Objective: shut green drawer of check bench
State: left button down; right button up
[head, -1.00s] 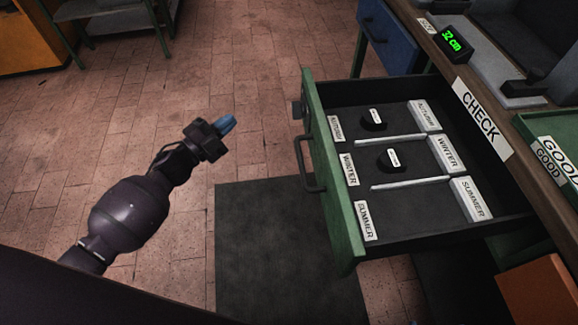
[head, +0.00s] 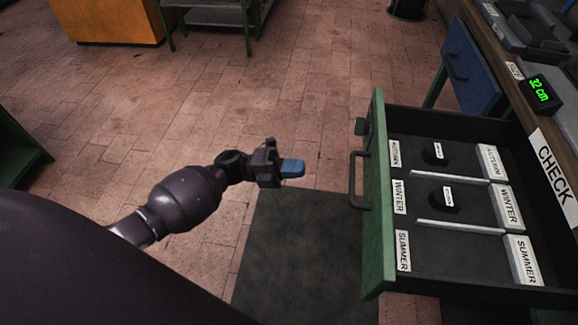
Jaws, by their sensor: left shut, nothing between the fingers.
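The green drawer (head: 376,225) of the check bench (head: 559,150) stands pulled open toward the left. Its dark handle (head: 354,181) is on the green front. Inside are compartments labelled autumn, winter and summer. One dark round piece (head: 436,152) lies in the autumn compartment and another (head: 444,199) in the winter one. My left gripper (head: 300,168) is shut and empty, its blue fingertips pointing right toward the drawer front. It is left of the handle, with a clear gap between them. My right gripper is not in view.
A blue drawer (head: 470,68) is at the bench, beyond the green one. A digital display (head: 540,92) stands on the bench top. A dark mat (head: 300,262) lies on the floor left of the drawer. A green-legged table (head: 212,14) stands at the back.

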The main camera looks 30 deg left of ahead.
aim_at(473, 199)
pick_arm(q)
jog(key=x, duration=0.9)
jog(key=shift+d, duration=0.4)
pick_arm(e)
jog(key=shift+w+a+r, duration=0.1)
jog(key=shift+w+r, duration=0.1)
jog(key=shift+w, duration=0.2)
pick_arm(q)
jog(key=shift+w, duration=0.1)
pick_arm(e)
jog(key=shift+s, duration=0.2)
